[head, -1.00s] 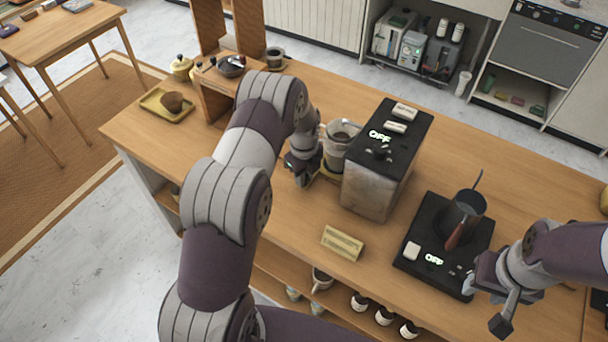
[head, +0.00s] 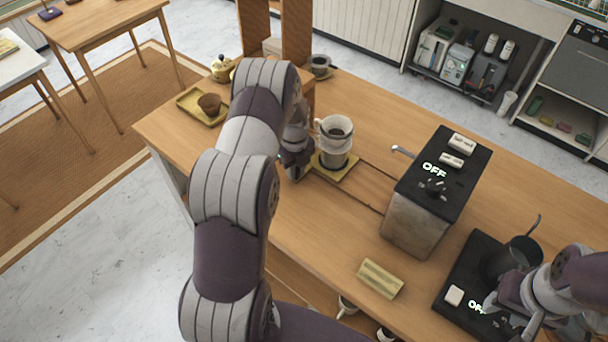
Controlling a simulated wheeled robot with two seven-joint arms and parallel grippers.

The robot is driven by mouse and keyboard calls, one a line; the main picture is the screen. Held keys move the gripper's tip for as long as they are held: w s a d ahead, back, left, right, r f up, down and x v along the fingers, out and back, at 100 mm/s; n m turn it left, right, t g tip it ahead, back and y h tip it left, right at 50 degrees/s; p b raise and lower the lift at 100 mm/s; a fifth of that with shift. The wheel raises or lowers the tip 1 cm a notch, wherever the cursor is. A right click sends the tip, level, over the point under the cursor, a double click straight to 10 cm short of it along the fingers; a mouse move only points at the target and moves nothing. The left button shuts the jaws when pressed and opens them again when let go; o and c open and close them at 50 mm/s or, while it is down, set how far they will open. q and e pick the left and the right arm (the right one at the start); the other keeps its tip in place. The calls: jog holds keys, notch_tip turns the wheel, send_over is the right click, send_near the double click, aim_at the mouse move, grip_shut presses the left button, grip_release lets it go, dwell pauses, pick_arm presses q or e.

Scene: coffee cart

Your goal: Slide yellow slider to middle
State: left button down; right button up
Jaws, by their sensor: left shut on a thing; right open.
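The yellow slider (head: 348,173) is a flat plate at the left end of a wooden track (head: 368,192) in the counter. My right gripper (head: 508,318) is open and empty by the front right of the black hot plate.
The grinder-like machine (head: 415,222), marked OFF, stands beyond the track's right end. A pot (head: 513,257) stands on the black hot plate (head: 462,268). A yellow sign (head: 380,278) is at the counter's front edge. A yellow tray with a brown cup (head: 209,104) is at left.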

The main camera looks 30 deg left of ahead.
pick_arm(q)
jog(key=shift+w+a, duration=0.15)
jog(key=shift+a, duration=0.85)
jog(key=c, duration=1)
grip_release()
notch_tip(320, 180, up, 13)
jog(key=b, duration=0.2)
jog(key=shift+f+b, duration=0.1)
jog(key=shift+b, duration=0.2)
